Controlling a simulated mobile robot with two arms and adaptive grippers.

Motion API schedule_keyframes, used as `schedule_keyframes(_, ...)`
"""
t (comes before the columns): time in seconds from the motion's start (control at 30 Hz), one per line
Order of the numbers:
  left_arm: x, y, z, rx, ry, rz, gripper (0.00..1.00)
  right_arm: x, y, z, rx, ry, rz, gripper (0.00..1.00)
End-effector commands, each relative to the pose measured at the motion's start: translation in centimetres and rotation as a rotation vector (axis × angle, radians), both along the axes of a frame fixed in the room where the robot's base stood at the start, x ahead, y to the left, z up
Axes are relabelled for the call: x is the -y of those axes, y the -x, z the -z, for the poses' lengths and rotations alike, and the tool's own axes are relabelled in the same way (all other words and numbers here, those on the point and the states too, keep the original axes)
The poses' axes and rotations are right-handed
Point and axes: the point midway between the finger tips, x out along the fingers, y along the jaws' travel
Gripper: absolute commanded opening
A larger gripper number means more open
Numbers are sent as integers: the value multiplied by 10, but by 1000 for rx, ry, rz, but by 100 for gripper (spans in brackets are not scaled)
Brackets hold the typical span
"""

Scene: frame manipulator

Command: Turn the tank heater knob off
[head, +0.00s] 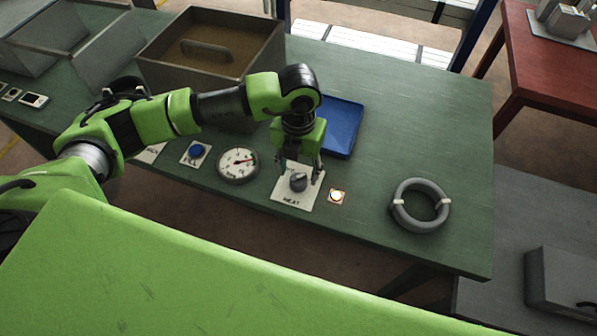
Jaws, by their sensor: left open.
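The heater knob (298,182) is a grey round knob on a white plate (286,197) marked HEAT, on the green table. A round dial gauge (238,164) with a red needle lies left of the plate. My right gripper is not in view.
A blue tray (342,126) lies behind the gripper. A grey ring coil (420,205) lies to the right. A blue button (197,150) and an open metal tank (210,48) are at the left. The table's right part (430,120) is mostly clear.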

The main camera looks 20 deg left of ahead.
Motion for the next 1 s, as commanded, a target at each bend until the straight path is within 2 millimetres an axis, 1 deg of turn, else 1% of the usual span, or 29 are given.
schedule_keyframes(0.03,0,1,7,-2,-1,0,47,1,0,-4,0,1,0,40)
schedule_keyframes(0.1,0,1,16,-3,0,0,47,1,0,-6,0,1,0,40)
schedule_keyframes(0.23,0,0,28,-1,0,1,47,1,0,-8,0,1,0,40)
schedule_keyframes(0.37,0,0,32,0,1,1,47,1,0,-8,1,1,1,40)
schedule_keyframes(0.57,0,0,32,1,1,1,47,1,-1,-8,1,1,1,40)
schedule_keyframes(0.6,0,0,32,1,1,1,42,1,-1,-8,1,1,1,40)
schedule_keyframes(0.67,0,0,32,1,1,1,27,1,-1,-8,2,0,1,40)
schedule_keyframes(0.7,0,0,32,1,1,1,16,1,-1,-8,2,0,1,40)
schedule_keyframes(0.73,0,0,32,1,1,1,9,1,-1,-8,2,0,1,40)
schedule_keyframes(1.0,0,0,32,1,1,-8,9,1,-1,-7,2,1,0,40)
